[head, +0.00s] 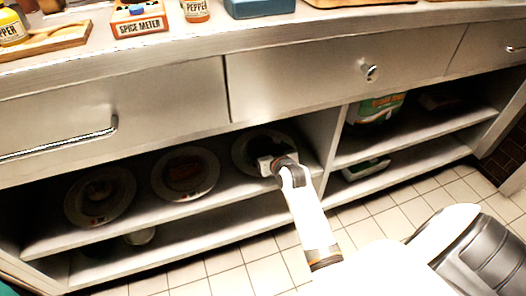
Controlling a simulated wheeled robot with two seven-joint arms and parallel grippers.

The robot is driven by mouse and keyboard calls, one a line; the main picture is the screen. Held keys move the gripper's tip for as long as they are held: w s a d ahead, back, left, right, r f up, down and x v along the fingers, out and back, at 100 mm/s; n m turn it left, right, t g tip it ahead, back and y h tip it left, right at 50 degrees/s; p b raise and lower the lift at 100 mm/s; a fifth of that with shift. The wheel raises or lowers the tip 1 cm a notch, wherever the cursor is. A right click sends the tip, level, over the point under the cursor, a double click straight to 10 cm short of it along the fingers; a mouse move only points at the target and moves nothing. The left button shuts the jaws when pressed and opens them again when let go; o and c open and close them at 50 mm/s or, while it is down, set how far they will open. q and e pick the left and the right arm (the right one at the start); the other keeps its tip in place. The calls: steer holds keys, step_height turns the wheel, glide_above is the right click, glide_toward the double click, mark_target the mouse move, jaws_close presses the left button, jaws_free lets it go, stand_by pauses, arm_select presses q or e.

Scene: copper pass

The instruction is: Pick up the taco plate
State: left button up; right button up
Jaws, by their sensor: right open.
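Three round plates with food stand in a row on the upper shelf under the counter: a left plate (128,187), a middle plate (211,170) and a right plate (240,150). The food is dark and small, so I cannot tell which one is the taco plate. My right gripper (264,165) is open at the front of the right plate and hides part of it. I cannot tell whether it touches the plate. My left gripper is not in view.
A shelf divider (325,140) stands right of the plates. A green-and-white container (375,108) is beyond it. Drawers (300,85) overhang the shelf. On the counter are a spice meter (139,24), pepper jars (195,10) and a blue box (258,8). The tiled floor (240,280) in front looks clear.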

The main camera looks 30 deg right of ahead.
mark_target(265, 147)
steer(key=b+x, duration=0.1)
steer(key=x, duration=0.2)
steer(key=shift+f, duration=0.15)
steer(key=shift+w+b, duration=0.3)
steer(key=c, duration=1.4)
steer(key=shift+d+r, duration=0.1)
steer(key=shift+r, duration=0.1)
steer(key=shift+c, duration=0.6)
